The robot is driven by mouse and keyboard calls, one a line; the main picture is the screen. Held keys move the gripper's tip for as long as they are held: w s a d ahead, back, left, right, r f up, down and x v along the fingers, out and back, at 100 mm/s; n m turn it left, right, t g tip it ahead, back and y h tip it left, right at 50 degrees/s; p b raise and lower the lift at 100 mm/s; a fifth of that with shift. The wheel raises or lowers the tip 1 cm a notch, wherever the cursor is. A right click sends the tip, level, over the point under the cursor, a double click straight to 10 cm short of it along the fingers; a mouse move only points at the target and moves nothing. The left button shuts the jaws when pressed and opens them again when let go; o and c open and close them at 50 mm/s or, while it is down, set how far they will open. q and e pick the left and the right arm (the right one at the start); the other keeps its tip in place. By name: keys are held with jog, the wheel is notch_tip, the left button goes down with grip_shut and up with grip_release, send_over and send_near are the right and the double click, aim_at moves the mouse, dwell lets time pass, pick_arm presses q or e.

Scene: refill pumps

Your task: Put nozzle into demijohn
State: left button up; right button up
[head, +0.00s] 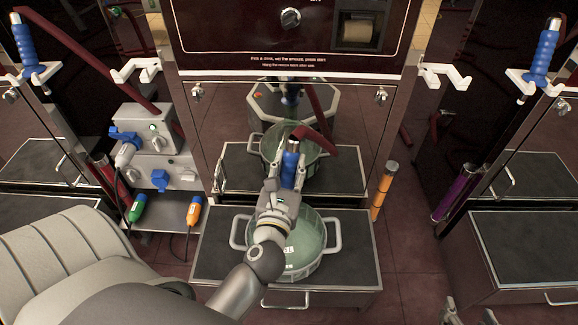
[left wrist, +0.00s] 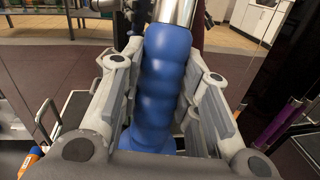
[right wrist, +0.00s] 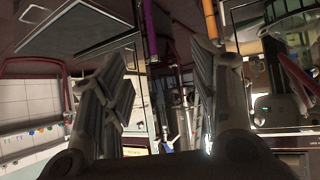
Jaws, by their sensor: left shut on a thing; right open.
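The demijohn (head: 312,262), green glass in a pale two-handled carrier, stands on a dark step in front of the middle pump. My left gripper (head: 286,187) is over its far side and shut on the nozzle (head: 291,168). The nozzle has a blue grip and a metal end, with a dark red hose. In the left wrist view the blue grip (left wrist: 165,80) lies between both fingers. The gripper hides the demijohn's mouth, so I cannot tell where the spout sits relative to it. My right gripper (right wrist: 163,62) is open and empty in the right wrist view.
The pump's mirror panel (head: 235,110) reflects the demijohn. White hooks (head: 140,70) (head: 443,76) beside the middle pump are empty. Other blue nozzles (head: 26,46) (head: 545,50) hang at both sides. A grey socket box (head: 150,150) stands left, an orange-striped post (head: 383,190) right.

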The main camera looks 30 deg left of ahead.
pick_arm(q)
jog(key=shift+f, duration=0.15)
jog(key=o, duration=1.2)
pick_arm(e)
jog(key=shift+w+a+r+t, duration=0.2)
jog(key=shift+w+r+t, duration=0.2)
jog(key=shift+w+r, duration=0.15)
pick_arm(q)
jog(key=v, duration=1.2)
